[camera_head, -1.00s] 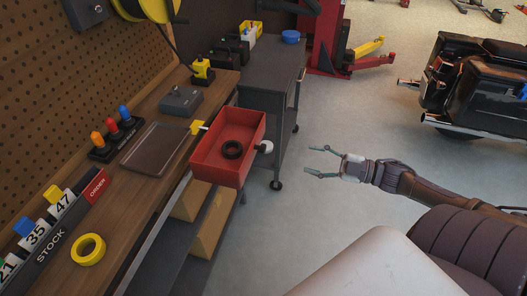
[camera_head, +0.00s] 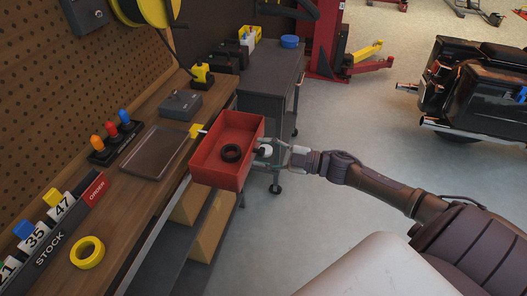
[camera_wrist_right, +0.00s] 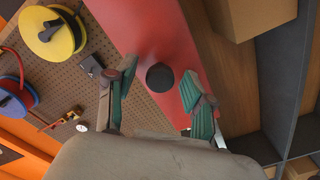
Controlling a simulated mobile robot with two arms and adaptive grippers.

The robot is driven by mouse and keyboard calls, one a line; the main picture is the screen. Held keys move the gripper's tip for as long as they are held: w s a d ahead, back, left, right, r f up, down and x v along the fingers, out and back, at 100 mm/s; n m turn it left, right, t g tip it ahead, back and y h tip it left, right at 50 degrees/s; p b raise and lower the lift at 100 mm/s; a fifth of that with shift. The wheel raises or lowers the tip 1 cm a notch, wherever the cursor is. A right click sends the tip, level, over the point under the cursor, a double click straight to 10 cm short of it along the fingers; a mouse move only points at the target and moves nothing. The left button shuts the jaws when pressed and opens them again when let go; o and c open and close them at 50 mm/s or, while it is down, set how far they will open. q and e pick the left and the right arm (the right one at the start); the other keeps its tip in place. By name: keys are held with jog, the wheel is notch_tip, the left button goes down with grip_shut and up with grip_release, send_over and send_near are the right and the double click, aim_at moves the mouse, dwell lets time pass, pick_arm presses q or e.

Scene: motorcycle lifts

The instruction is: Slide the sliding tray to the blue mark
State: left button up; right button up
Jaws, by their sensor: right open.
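The red sliding tray (camera_head: 213,177) sits at the front edge of the wooden workbench and holds a black ring (camera_head: 231,153). A round knob (camera_head: 264,150) sticks out from its right side. My right gripper (camera_head: 268,153) is open at the knob, with one finger on either side. In the right wrist view the dark knob (camera_wrist_right: 160,77) stands between the two open fingers (camera_wrist_right: 158,92) against the red tray wall (camera_wrist_right: 150,35); I see a gap on both sides. A yellow pointer (camera_head: 196,130) is at the tray's far left corner. I cannot make out a blue mark along the rail. My left gripper is not in view.
The workbench (camera_head: 130,205) carries a flat brown tray (camera_head: 155,152), a yellow tape roll (camera_head: 87,252) and a rack of coloured knobs. A grey cart (camera_head: 268,75) stands just behind the red tray. Cardboard boxes (camera_head: 207,230) sit below. Open floor lies to the right.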

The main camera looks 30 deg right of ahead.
grip_shut()
dwell(0.3)
jog(key=shift+a, duration=0.15)
